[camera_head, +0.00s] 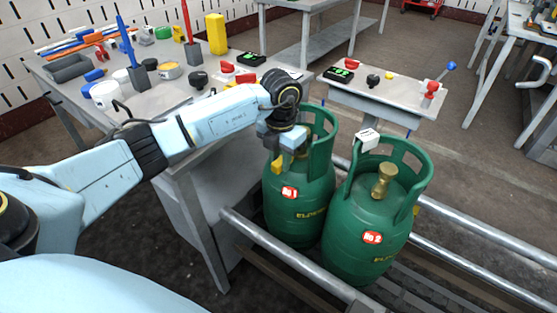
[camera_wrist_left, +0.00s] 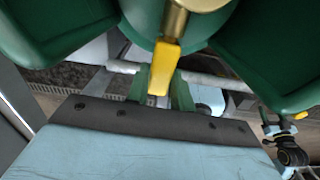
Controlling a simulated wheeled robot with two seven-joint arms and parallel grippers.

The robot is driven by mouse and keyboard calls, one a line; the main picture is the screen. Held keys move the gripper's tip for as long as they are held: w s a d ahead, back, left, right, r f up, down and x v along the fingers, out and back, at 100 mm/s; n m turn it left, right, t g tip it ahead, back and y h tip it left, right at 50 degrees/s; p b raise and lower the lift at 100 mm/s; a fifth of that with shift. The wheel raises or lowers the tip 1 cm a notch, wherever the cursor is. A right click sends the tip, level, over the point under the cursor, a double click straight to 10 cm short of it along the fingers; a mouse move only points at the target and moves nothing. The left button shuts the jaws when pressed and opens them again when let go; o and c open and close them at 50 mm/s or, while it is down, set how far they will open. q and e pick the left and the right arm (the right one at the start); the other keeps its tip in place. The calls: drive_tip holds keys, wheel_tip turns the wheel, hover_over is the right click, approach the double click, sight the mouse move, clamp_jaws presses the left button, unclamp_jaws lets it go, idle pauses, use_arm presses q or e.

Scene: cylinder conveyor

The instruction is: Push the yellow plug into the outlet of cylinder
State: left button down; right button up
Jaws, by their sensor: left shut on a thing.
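Two green gas cylinders stand side by side, No 1 (camera_head: 299,208) on the left and No 2 (camera_head: 368,236) on the right. My left gripper (camera_head: 283,152) is inside the collar of No 1, shut on the yellow plug (camera_head: 277,167). In the left wrist view the yellow plug (camera_wrist_left: 163,66) sits between the left fingers (camera_wrist_left: 163,92). Its upper end meets the brass valve (camera_wrist_left: 191,8), apparently at the outlet; how deep it sits is hidden. The brass valve of No 2 (camera_head: 383,181) is in plain view. My right gripper is not clearly seen.
Metal rails (camera_head: 296,262) run in front of the cylinders, with conveyor rollers below. A cluttered workbench (camera_head: 150,112) stands at the left. A small control table (camera_head: 401,98) with a red switch stands behind. A white block (camera_head: 366,139) is on the collar of No 2.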

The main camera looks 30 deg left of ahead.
use_arm(q)
drive_tip(key=shift+w, duration=0.25)
use_arm(e)
drive_tip(key=shift+f, duration=0.1)
use_arm(q)
drive_tip(key=c, duration=1.1)
unclamp_jaws()
drive_tip(key=shift+c, duration=0.2)
wheel_tip(320, 180, up, 13)
drive_tip(key=p, duration=0.3)
drive_tip(key=shift+r, duration=0.2)
use_arm(e)
drive_tip(key=s+d+f, duration=0.3)
drive_tip(key=f, duration=0.3)
drive_tip(key=shift+d+f, duration=0.4)
drive_tip(key=shift+s, duration=0.1)
